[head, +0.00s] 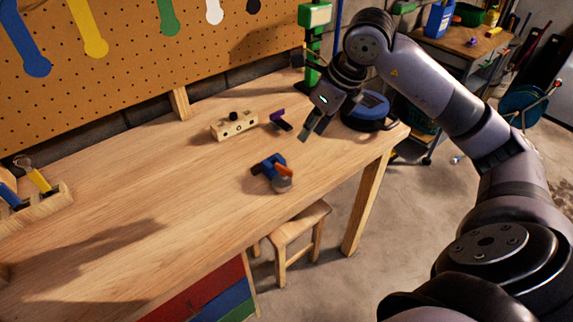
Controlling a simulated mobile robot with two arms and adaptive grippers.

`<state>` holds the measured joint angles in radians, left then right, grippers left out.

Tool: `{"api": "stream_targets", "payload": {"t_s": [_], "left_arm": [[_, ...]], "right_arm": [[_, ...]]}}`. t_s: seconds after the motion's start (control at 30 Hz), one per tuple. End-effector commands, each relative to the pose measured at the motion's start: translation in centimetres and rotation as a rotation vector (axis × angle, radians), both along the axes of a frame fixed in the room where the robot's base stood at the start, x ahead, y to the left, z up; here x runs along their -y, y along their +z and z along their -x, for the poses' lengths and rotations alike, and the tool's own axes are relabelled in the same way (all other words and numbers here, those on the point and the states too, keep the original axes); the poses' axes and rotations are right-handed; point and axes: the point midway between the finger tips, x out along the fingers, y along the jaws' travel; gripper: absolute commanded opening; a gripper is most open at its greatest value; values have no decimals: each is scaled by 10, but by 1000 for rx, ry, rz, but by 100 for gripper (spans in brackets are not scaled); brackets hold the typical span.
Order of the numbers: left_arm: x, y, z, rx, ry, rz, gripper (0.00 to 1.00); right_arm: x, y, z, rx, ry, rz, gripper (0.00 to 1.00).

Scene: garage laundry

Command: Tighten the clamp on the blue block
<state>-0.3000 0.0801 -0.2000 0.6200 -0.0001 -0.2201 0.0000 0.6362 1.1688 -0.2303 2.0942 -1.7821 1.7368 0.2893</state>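A small blue block (268,163) lies on the wooden workbench, right of its middle and near the front edge. An orange piece (285,170) and a grey round part (282,185) sit against it on the front right side; they look like parts of the clamp. How they join is too small to tell. My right gripper (312,134) points down over the right part of the bench, behind and to the right of the blue block and apart from it. I see nothing held between its fingers, and their gap is unclear. My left gripper is out of view.
On the workbench (150,205) are a wooden block with holes (234,125), a purple-and-dark item (279,119), a blue round device (368,111) and a green stand (314,40). A wooden rack (40,208) is at left. A stool (290,232) stands below the front edge.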

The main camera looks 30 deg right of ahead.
Motion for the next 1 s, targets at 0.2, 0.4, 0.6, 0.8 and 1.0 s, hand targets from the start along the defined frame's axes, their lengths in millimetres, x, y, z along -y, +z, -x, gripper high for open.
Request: {"api": "stream_targets", "payload": {"t_s": [0.2, 0.4, 0.6, 0.8, 1.0], "left_arm": [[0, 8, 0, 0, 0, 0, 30], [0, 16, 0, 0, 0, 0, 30], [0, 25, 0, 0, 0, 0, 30], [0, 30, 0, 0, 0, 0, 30], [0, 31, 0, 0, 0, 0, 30]], "right_arm": [[-7, -39, -14, -7, 3, -6, 28], [-14, -79, -30, -6, 4, -9, 28], [-19, -117, -45, -5, 3, -7, 28], [-22, -143, -55, -3, 4, -6, 28], [-23, -152, -59, -1, 4, -5, 28]]}}
